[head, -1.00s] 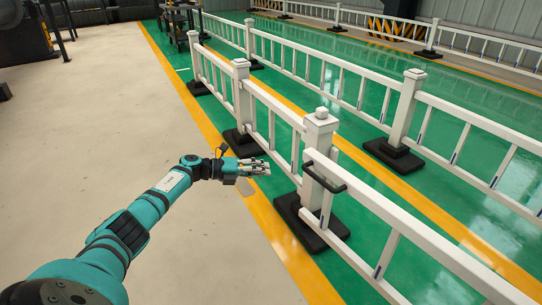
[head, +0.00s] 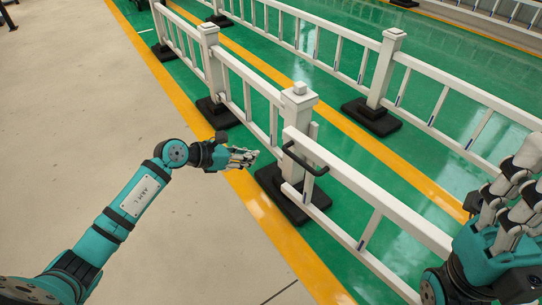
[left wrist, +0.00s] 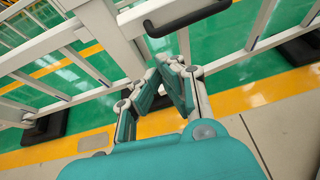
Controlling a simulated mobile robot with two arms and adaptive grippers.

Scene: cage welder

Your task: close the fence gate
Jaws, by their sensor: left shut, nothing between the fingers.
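The white fence gate (head: 372,205) has a black bar handle (head: 305,158) near its left end. That end overlaps the near side of a white post (head: 298,108); whether it touches the post I cannot tell. My left gripper (head: 246,158) is shut and empty, left of the handle and apart from it. The left wrist view shows the handle (left wrist: 187,17) beyond the closed fingers (left wrist: 170,75). My right gripper (head: 512,195) is at the right edge, in front of part of the gate; its jaw opening is unclear.
A white fence run (head: 240,75) continues back from the post on black bases (head: 215,112). A second fence (head: 365,60) stands behind, across a green floor. The pale floor (head: 90,130) left of the yellow line is clear.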

